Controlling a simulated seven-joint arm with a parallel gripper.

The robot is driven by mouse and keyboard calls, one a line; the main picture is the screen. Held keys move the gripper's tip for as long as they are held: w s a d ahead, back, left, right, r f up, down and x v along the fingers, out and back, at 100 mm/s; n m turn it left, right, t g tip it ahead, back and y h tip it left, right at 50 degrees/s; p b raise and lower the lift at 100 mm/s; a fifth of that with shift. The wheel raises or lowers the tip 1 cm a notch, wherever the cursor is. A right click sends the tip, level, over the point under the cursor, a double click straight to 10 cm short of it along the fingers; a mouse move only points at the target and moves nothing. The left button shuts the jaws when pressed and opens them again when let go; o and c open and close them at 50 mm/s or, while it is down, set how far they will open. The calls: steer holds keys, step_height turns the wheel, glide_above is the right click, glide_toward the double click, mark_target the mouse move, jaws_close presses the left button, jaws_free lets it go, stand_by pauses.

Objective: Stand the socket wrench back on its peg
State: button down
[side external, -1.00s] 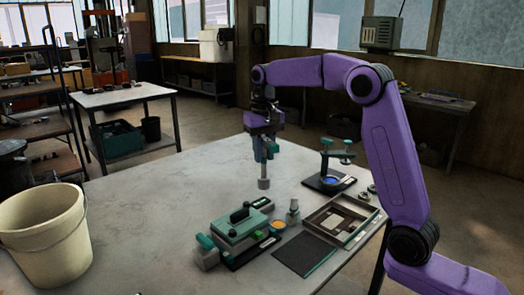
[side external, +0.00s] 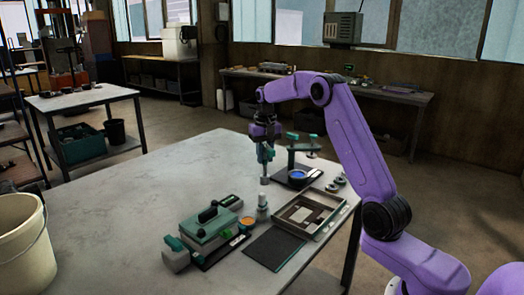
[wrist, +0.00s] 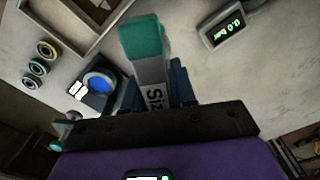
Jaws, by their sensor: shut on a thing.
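My gripper (side external: 265,152) is shut on the socket wrench (side external: 264,168), which hangs upright above the table, its grey socket end down. In the wrist view the wrench (wrist: 147,55) shows a teal end and a grey body with partly hidden lettering; the blue-grey fingers (wrist: 160,88) are beside it. No peg can be made out for certain. A small grey upright piece (side external: 262,207) stands on the table below and in front of the wrench. A teal stand with a blue disc (side external: 297,175) is just right of the wrench; the disc also shows in the wrist view (wrist: 98,84).
A shallow tray (side external: 334,210) and dark mat (side external: 273,249) lie at the right. A teal and grey device (side external: 207,228) is at the front. Several rings (wrist: 38,67) lie beyond the disc. A bucket (side external: 25,240) is at far left.

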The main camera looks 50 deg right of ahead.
mark_target(265, 176)
steer(key=shift+f, duration=2.95)
steer(key=shift+f, duration=0.15)
steer(key=shift+f, duration=1.05)
steer(key=shift+c, duration=1.4)
jaws_free()
steer(key=shift+r, duration=4.5)
